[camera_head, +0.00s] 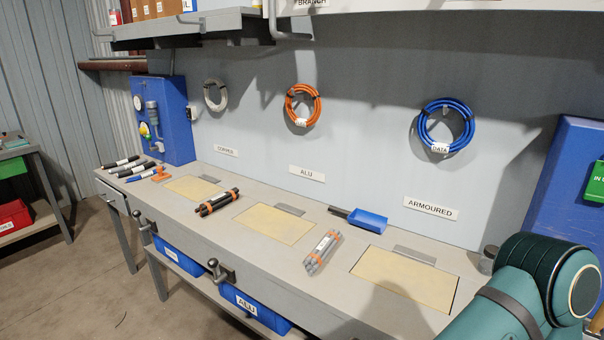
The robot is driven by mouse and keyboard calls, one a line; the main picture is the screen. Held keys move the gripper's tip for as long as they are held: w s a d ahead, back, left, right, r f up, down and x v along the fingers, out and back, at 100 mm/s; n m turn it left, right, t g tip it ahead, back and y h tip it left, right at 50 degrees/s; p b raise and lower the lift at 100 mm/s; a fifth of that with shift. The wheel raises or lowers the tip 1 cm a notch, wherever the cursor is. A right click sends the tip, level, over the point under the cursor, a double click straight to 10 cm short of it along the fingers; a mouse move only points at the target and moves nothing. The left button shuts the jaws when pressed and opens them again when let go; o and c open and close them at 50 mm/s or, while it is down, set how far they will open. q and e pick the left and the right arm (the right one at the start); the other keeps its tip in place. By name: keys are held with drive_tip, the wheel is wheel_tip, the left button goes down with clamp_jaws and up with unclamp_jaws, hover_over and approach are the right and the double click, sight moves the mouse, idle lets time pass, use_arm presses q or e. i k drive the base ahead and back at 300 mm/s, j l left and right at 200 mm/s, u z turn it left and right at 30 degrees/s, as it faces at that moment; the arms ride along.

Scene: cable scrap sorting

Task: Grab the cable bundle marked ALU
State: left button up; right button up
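A bundle of grey cables (313,265) with orange ties and a small white label lies on the workbench, right of centre. Its label is too small to read. A bundle of dark cables (219,202) with orange ties lies further left; no readable marking shows on it. The word ALU shows on a wall sign (307,173) and on a blue bin (256,311) under the bench. Neither gripper is in view; only a teal part of my arm shows at the lower right.
The workbench (180,217) has several pale inset panels. Orange (290,103), blue (424,126) and grey coils (210,99) hang on the wall. A shelf (186,28) overhangs the bench.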

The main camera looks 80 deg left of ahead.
sight(312, 262)
drive_tip(key=u, duration=2.7)
drive_tip(key=i+j, duration=0.2)
drive_tip(key=j, duration=0.15)
drive_tip(key=i+j+z, duration=0.1)
drive_tip(key=i+j, duration=0.3)
drive_tip(key=j, duration=0.25)
